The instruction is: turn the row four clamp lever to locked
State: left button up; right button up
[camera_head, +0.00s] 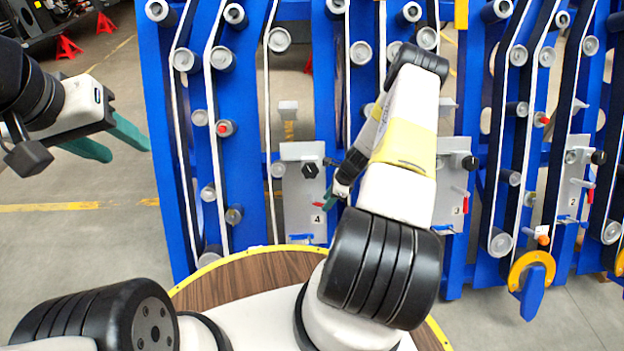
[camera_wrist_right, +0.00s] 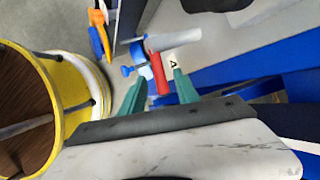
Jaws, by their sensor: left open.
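The row four plate (camera_head: 303,190) is a grey panel on the blue frame, with a "4" label (camera_head: 317,218) and a black knob (camera_head: 310,170). My right gripper (camera_head: 335,196) is at the plate's right side. In the right wrist view a red lever handle (camera_wrist_right: 158,76) points in between the teal fingertips of my right gripper (camera_wrist_right: 158,88). They stand apart, with gaps showing on both sides of the handle. My left gripper (camera_head: 107,140) is open and empty at far left, away from the frame.
Similar plates with red levers, including the row three plate (camera_head: 452,185), stand to the right. Blue uprights (camera_head: 190,130) with belts and rollers flank row four. In the right wrist view, a grey cylinder (camera_wrist_right: 174,40) and a blue part (camera_wrist_right: 132,70) are close to the lever.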

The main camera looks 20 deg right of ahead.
jog(key=shift+w+a+f, duration=0.15)
jog(key=shift+a+f, duration=0.1)
jog(key=shift+f, duration=0.35)
grip_shut()
dwell(1.1)
